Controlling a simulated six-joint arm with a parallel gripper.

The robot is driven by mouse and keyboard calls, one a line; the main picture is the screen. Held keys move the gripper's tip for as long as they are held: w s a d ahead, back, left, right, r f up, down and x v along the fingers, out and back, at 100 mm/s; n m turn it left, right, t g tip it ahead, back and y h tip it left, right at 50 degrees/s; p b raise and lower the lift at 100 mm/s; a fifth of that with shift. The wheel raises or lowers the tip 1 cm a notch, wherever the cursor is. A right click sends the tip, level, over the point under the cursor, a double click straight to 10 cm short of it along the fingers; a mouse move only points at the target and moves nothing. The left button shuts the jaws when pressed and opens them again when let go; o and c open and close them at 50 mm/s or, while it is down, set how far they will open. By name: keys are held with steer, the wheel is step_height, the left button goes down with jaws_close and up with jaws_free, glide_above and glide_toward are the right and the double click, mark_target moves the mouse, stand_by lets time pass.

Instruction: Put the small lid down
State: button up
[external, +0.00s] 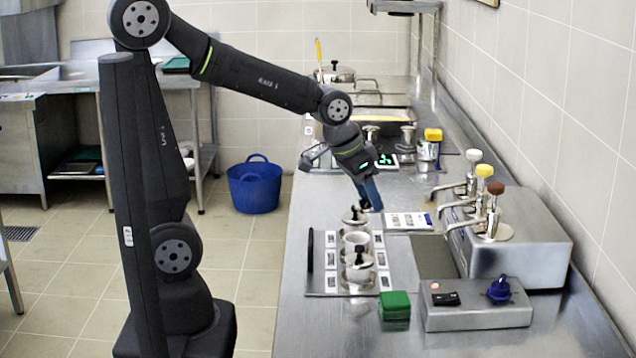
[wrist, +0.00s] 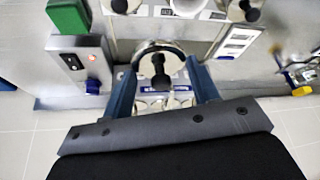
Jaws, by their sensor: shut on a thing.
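The small lid (wrist: 160,68), round and metallic with a black knob, sits between the two blue fingers of my gripper (wrist: 161,64) in the wrist view. The fingers are shut on it, apparently at its rim. In the external view my gripper (external: 373,208) points down above the counter, at the far end of a row of small pots, and I cannot make out the held lid there. The near pot (external: 358,272) and the far pot (external: 353,222) have lids with black knobs. The white middle pot (external: 356,240) appears open.
The pots stand on a labelled board (external: 318,287). A green block (external: 394,305) and a control box (external: 475,308) with a blue knob are at the near right. A pump dispenser (external: 525,240) stands by the wall. A white labelled card (external: 408,221) lies beside my gripper.

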steer(key=w+a+f+n+t+y, duration=0.1)
steer(key=w+a+f+n, duration=0.15)
steer(key=w, duration=0.95)
steer(key=w+a+f+n+t+y, duration=0.1)
steer(key=w+f+n, duration=0.25)
steer(key=w, duration=0.95)
steer(key=shift+n, duration=0.5)
step_height(320, 180, down, 5)
steer(key=shift+w+f, duration=0.1)
steer(key=shift+f, duration=2.1)
steer(key=shift+f, duration=0.15)
steer(key=o, duration=1)
steer(key=shift+c, duration=0.2)
